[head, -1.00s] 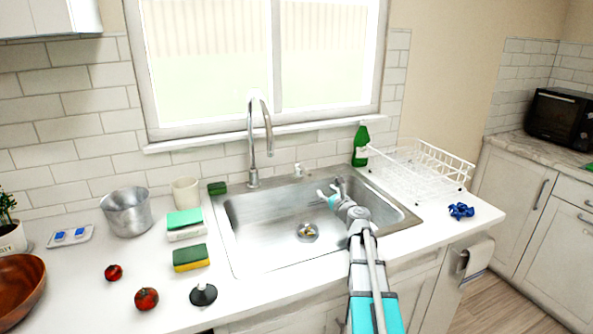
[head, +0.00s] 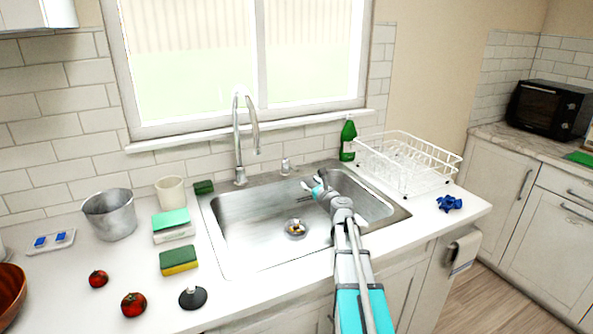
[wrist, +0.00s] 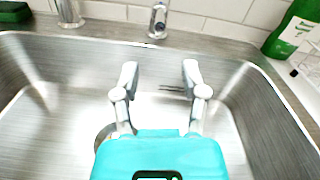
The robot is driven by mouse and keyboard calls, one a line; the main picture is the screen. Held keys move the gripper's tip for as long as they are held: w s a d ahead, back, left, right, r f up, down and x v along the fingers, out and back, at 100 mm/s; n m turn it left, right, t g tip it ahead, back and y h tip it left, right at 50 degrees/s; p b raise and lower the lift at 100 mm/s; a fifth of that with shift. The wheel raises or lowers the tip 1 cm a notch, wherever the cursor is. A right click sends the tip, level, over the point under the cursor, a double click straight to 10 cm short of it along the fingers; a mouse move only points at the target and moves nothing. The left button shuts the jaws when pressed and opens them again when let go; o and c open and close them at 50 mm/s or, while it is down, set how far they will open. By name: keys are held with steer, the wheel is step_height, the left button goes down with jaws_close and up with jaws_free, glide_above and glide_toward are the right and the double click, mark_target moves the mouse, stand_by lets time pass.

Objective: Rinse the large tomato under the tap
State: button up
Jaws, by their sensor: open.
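Two red tomatoes lie on the counter left of the sink in the head view. The larger tomato (head: 134,304) is nearer the front edge, and the smaller tomato (head: 98,279) is behind it to the left. The tall curved tap (head: 240,140) stands behind the sink (head: 260,238); its base shows in the wrist view (wrist: 68,12). No water is seen running. My gripper (head: 314,184) is open and empty over the right part of the sink, well away from both tomatoes. Its two fingers (wrist: 158,80) point toward the sink's back wall in the wrist view.
Left of the sink are a black plunger-like stopper (head: 193,298), a yellow-green sponge (head: 178,261), a sponge stack (head: 171,226), a cup (head: 171,190) and a metal pot (head: 110,214). A green bottle (head: 348,139) and a dish rack (head: 408,163) stand at the right.

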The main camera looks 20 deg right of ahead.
mark_target(296, 169)
steer(key=w, duration=1.2)
steer(key=shift+a, duration=0.25)
jaws_close()
